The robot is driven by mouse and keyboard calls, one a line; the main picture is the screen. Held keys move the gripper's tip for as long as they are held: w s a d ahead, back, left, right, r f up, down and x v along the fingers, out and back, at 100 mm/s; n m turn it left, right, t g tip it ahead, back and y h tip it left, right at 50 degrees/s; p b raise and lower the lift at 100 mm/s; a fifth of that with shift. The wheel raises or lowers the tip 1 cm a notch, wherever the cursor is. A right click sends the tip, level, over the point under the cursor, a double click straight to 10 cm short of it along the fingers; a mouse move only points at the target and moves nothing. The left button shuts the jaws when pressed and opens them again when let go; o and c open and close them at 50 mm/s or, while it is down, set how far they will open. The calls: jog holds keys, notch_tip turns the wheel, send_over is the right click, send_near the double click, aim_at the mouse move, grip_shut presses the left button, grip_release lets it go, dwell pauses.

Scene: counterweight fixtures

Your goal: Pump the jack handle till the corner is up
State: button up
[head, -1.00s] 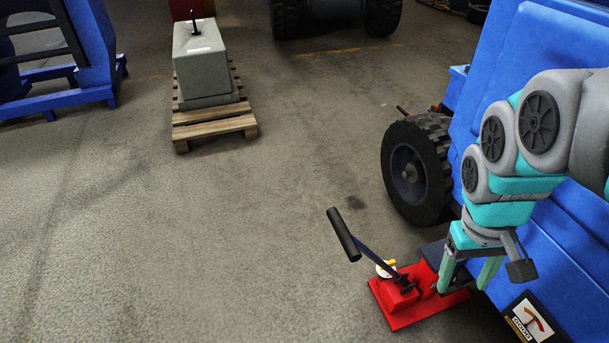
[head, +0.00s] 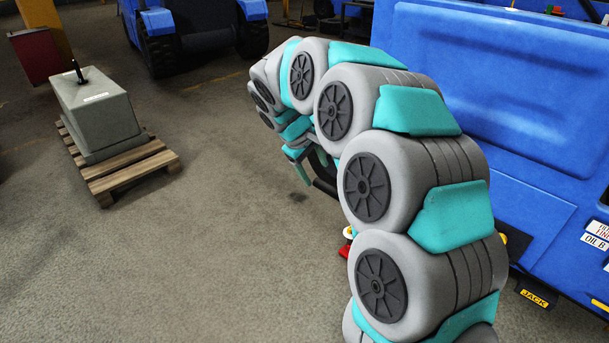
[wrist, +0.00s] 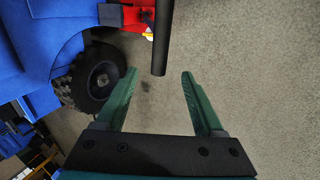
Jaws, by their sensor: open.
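The jack's black handle grip (wrist: 161,42) hangs into the top middle of the wrist view, in line with the gap between my fingers. My gripper (wrist: 160,74) is open and empty, with no visible contact with the grip. Part of the red jack (wrist: 134,16) shows beyond. In the head view my arm hides most of the jack; only a small red edge (head: 343,251) shows. My gripper (head: 299,165) is partly visible there beyond the arm's bend. The blue machine (head: 500,110) stands at right; its corner's height cannot be told.
A dark tyre (wrist: 98,78) stands left of my fingers in the wrist view. A grey counterweight (head: 97,110) sits on a wooden pallet (head: 130,175) at left. A yellow JACK label (head: 534,298) is at lower right. Open concrete floor (head: 215,260) lies left of my arm.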

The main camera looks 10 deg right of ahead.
aim_at(322, 183)
jog(key=shift+b+x, duration=1.2)
jog(key=shift+x, duration=1.45)
jog(key=shift+b+x, duration=0.3)
jog(key=shift+x, duration=1.5)
jog(key=shift+d, duration=0.1)
jog(key=shift+c, duration=0.2)
grip_shut()
